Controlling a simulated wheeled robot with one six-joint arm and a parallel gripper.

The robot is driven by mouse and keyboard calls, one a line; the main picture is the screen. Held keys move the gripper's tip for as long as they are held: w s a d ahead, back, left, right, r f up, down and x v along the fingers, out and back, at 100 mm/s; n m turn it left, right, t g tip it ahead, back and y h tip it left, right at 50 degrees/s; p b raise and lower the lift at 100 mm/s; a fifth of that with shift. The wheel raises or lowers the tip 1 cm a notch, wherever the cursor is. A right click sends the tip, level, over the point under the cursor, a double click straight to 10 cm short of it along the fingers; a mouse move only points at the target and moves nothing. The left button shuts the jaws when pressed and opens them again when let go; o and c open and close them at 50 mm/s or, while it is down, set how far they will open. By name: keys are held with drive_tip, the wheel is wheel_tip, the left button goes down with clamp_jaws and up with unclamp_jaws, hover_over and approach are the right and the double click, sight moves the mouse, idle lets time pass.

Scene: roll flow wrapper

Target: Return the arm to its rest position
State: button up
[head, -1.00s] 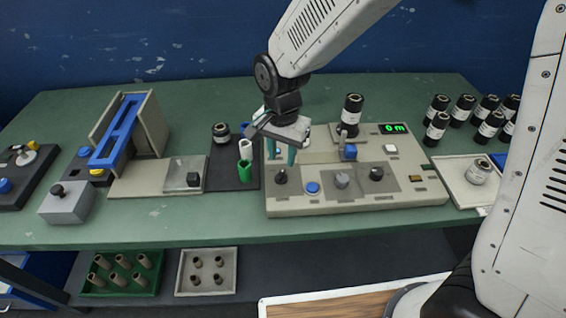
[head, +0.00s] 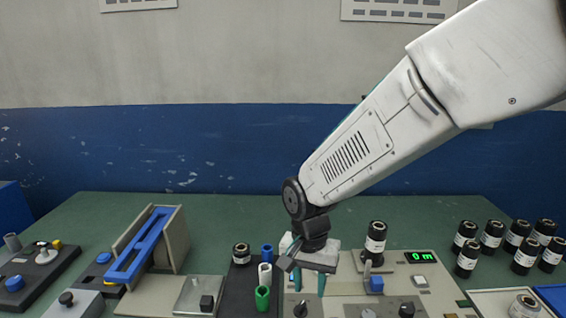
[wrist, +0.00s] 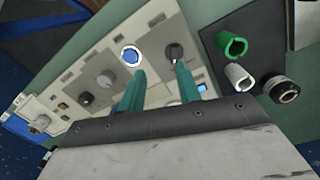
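My gripper (head: 309,284) hangs from my white arm, fingers pointing down, above the left part of the beige control machine (head: 340,300). In the wrist view my gripper (wrist: 159,70) has its two teal fingers apart with nothing between them. The machine's panel, with a blue ringed button (wrist: 131,57) and a dark knob (wrist: 174,51), shows beyond the fingertips. I cannot tell the exact height of the fingertips above the panel.
A dark mat holds green (head: 262,298), white (head: 265,275) and blue (head: 267,252) tubes left of my gripper. A black roll (head: 375,242) stands on the machine near the display (head: 420,256). Several black rolls (head: 467,258) stand at the right. A blue-railed fixture (head: 138,246) is at left.

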drive_tip(key=s+d+r+n+t, duration=0.1)
drive_tip(key=s+d+r+n, duration=0.1)
drive_tip(key=s+d+r, duration=0.5)
drive_tip(key=s+d+r+n+t, duration=0.1)
drive_tip(key=s+d+r+n, duration=0.1)
drive_tip(key=s+d+r, duration=0.6)
drive_tip(key=s+d, duration=0.4)
drive_tip(key=d, duration=0.1)
drive_tip(key=shift+d, duration=0.3)
